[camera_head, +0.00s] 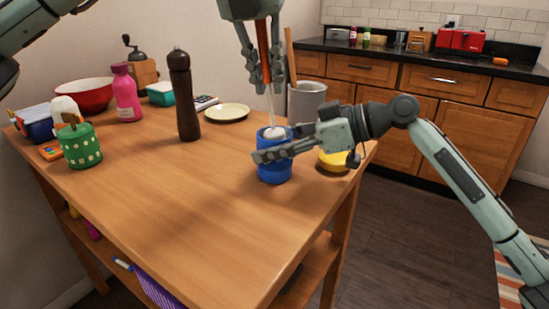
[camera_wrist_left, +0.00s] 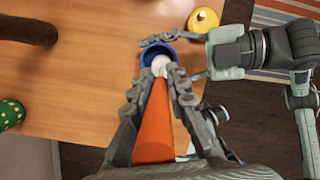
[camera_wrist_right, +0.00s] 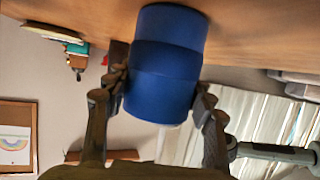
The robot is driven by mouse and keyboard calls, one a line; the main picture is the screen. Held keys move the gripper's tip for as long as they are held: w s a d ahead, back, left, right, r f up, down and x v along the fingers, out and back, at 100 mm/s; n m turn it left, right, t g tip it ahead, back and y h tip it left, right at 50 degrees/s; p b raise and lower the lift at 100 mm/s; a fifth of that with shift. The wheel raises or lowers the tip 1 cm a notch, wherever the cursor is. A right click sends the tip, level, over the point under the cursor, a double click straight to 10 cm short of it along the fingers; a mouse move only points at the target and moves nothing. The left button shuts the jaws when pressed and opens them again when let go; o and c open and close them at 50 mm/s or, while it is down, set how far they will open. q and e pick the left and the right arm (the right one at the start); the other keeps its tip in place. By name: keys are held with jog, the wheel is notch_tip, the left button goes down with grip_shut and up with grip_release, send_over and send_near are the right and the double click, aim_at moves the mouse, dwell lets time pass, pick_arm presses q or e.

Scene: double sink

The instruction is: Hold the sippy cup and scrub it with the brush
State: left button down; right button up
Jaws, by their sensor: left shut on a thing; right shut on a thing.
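The blue sippy cup (camera_head: 274,174) is upright near the right edge of the wooden table, its open top facing up. My right gripper (camera_head: 262,156) is shut around its side from the right. In the right wrist view the cup (camera_wrist_right: 165,65) sits between both fingers. My left gripper (camera_head: 265,80) is above the cup, shut on the brush's orange handle (camera_head: 263,48). The brush points down, and its white head (camera_head: 275,132) is at the cup's mouth. In the left wrist view the head (camera_wrist_left: 160,65) lies within the cup's rim (camera_wrist_left: 150,50). How deep it reaches is hidden.
A grey container (camera_head: 307,100) stands behind the cup, and a yellow object (camera_head: 333,160) sits close at its right. A tall pepper mill (camera_head: 184,95), a plate (camera_head: 227,112) and a green holder (camera_head: 79,146) stand further left. The table's front middle (camera_head: 200,220) is clear.

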aim_at(266, 20)
pick_arm(q)
jog(key=f, duration=0.3)
jog(key=shift+s+d+f, duration=0.1)
jog(key=shift+s+f, duration=0.05)
jog(key=shift+s, duration=0.05)
pick_arm(e)
jog(key=shift+w, duration=0.15)
pick_arm(q)
jog(key=shift+w+r, duration=0.1)
jog(key=shift+r, duration=6.1)
jog(key=shift+w, duration=0.1)
pick_arm(e)
jog(key=o, duration=1.3)
